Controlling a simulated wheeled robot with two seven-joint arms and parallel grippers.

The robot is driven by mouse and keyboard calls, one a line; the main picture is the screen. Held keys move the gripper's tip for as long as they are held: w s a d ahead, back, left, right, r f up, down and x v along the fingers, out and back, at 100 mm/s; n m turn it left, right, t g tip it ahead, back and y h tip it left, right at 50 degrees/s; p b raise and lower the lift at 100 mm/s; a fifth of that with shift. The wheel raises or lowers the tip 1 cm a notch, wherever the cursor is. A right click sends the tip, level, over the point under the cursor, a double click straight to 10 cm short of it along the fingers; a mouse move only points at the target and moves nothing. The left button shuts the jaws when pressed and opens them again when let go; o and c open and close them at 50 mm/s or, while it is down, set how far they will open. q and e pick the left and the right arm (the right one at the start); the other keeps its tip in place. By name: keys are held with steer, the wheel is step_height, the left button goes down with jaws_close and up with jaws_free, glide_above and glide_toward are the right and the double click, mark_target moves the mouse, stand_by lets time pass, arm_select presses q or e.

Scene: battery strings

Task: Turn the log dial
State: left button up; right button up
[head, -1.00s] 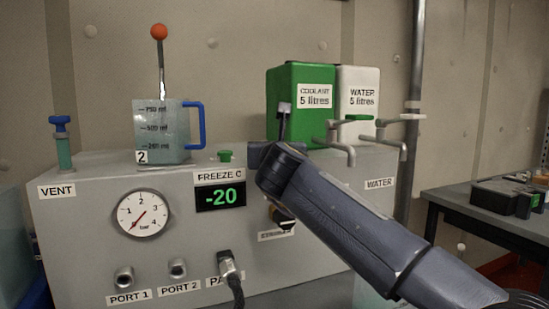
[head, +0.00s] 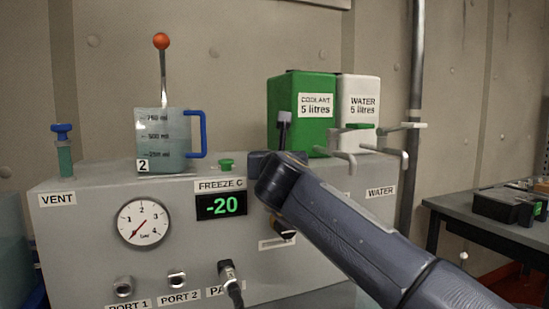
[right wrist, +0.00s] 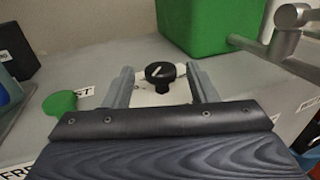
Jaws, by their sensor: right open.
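A black round dial (right wrist: 160,72) with a white pointer line sits on a pale plate on top of the grey machine in the right wrist view. No log label is readable near it. My right gripper (right wrist: 160,84) is open, with one finger on each side of the dial; I cannot tell whether either finger touches it. In the head view my right arm (head: 340,220) reaches in from the lower right over the machine (head: 90,260), and the dial is hidden there. My left gripper is not in view.
A green button (right wrist: 60,103) is left of the fingers. A green coolant tank (head: 290,110) and a white water tank (head: 365,95) with taps stand behind. A measuring jug (head: 160,140) stands left on the machine. A side table (head: 440,203) is at the right.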

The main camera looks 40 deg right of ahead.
steer(key=v, duration=0.7)
stand_by(0.5)
